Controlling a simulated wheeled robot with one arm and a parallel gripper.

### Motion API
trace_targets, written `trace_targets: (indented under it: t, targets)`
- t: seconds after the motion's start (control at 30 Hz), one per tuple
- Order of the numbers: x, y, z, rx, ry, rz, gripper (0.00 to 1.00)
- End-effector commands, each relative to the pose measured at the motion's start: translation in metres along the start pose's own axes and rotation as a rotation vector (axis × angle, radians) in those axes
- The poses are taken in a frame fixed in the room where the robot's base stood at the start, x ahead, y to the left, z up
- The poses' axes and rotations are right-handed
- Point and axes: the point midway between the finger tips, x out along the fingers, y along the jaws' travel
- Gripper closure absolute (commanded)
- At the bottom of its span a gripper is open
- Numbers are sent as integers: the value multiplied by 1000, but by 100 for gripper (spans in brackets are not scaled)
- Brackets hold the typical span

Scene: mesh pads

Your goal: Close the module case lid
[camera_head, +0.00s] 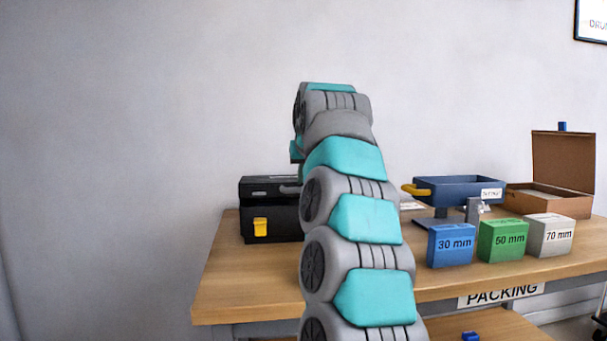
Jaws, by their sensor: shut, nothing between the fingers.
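A brown case (554,207) stands open at the right back of the wooden table. Its lid (563,160) is upright, with a small blue tab (562,126) on the top edge. A black case (259,213) with a yellow latch (260,226) stands at the left of the table and looks shut; my arm hides its right side. I cannot tell from the picture which one is called the module case. My arm rises through the middle, and my gripper is hidden behind it, near the black case and well left of the brown case.
A blue tray (456,191) with a yellow handle (416,190) sits on a stand between my arm and the brown case. Blue (451,246), green (503,241) and white (550,236) blocks stand in front. The table's left front (240,285) is clear.

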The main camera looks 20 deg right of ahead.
Motion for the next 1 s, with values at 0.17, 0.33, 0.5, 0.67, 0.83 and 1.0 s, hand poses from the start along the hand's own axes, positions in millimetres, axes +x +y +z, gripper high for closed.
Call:
trace_targets:
  t: [0.17,0.33,0.5,0.67,0.83,1.0]
  targets:
    - [1,0,0,0,1,0,100]
    - [1,0,0,0,1,0,100]
    - [3,0,4,0,8,1,100]
    - [10,1,14,0,35,1,100]
    - [18,2,28,1,80,1,100]
    - [22,2,39,1,122,1,100]
